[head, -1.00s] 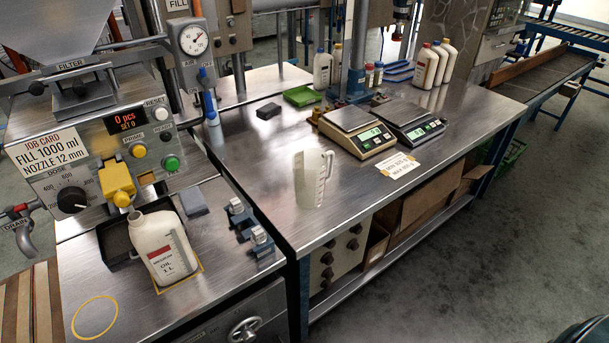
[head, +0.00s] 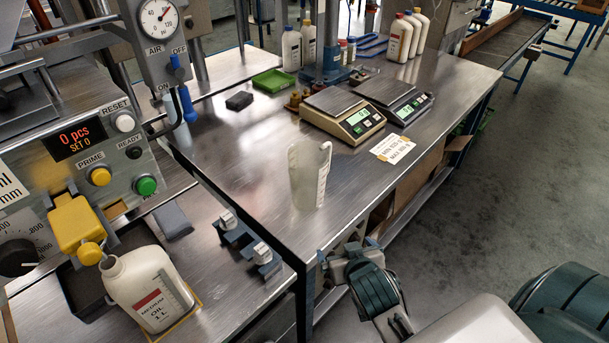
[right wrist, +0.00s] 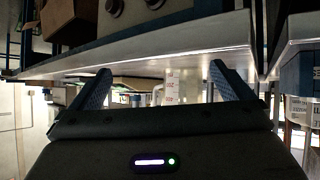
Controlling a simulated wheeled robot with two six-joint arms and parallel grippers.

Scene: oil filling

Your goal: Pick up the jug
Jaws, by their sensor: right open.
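The translucent white jug (head: 308,176) stands upright on the steel table near its front edge, its handle towards the right. My right gripper (head: 343,251) is at the table's front edge, below and right of the jug in the head view, and apart from it. In the right wrist view my right gripper (right wrist: 163,82) has its two fingers spread with nothing held. A pale shape that looks like the jug (right wrist: 183,88) shows between and beyond the fingers, partly unclear. My left gripper is not in view.
Two scales (head: 342,115) stand behind and right of the jug, with a label card (head: 392,149) before them. A green tray (head: 273,81) and dark block (head: 239,101) lie farther back. The filling machine and an oil bottle (head: 148,289) are at left. Tabletop around the jug is clear.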

